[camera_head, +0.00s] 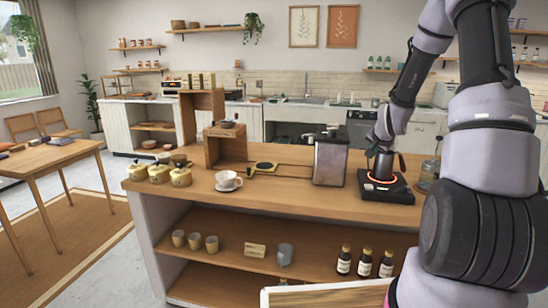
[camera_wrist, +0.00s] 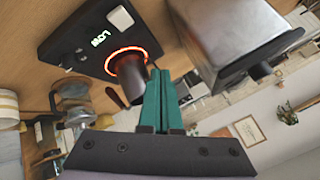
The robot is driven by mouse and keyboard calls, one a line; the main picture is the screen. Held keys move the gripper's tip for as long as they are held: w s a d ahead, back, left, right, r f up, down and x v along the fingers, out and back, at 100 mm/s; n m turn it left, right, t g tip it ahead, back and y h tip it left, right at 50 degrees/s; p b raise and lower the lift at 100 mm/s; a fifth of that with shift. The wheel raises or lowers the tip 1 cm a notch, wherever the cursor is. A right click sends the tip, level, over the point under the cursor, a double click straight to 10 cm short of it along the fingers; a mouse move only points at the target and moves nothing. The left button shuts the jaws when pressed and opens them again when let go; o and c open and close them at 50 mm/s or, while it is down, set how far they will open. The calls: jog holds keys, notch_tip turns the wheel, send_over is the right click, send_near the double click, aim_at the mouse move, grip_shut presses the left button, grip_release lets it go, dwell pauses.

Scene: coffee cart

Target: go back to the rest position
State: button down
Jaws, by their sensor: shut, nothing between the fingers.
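My gripper (camera_wrist: 161,80) shows in the wrist view with its two teal fingers pressed together and nothing between them. In the head view my gripper (camera_head: 373,146) hangs over the right part of the counter, close to a dark pot. The pot (camera_head: 383,166) stands on a black burner (camera_head: 387,195) with a glowing orange ring. In the wrist view the pot (camera_wrist: 133,80) is right beside the fingers; I cannot tell whether they touch. The burner (camera_wrist: 75,40) display there reads LOW.
A grey metal box (camera_head: 330,162) stands left of the burner, and a glass vessel (camera_head: 429,174) stands right of it. A white cup on a saucer (camera_head: 228,181) and several yellow canisters (camera_head: 159,174) are further left. Bottles (camera_head: 365,263) stand on the shelf below.

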jog(key=s+a+r+n+y, duration=0.1)
jog(key=s+a+r+n, duration=0.1)
jog(key=s+a+r, duration=0.6)
jog(key=s+a+r+n, duration=0.1)
jog(key=s+a+r, duration=0.1)
jog(key=s+r, duration=0.65)
jog(key=s+a+r+n+y, duration=0.1)
jog(key=s+a+r, duration=0.2)
jog(key=s, duration=0.6)
jog(key=s+a+r+n+g+y, duration=0.1)
jog(key=s+a+r+n, duration=0.1)
jog(key=s+r, duration=0.3)
jog(key=s+a, duration=0.1)
jog(key=s, duration=0.3)
jog(key=shift+r+g, duration=0.3)
jog(key=shift+r, duration=0.1)
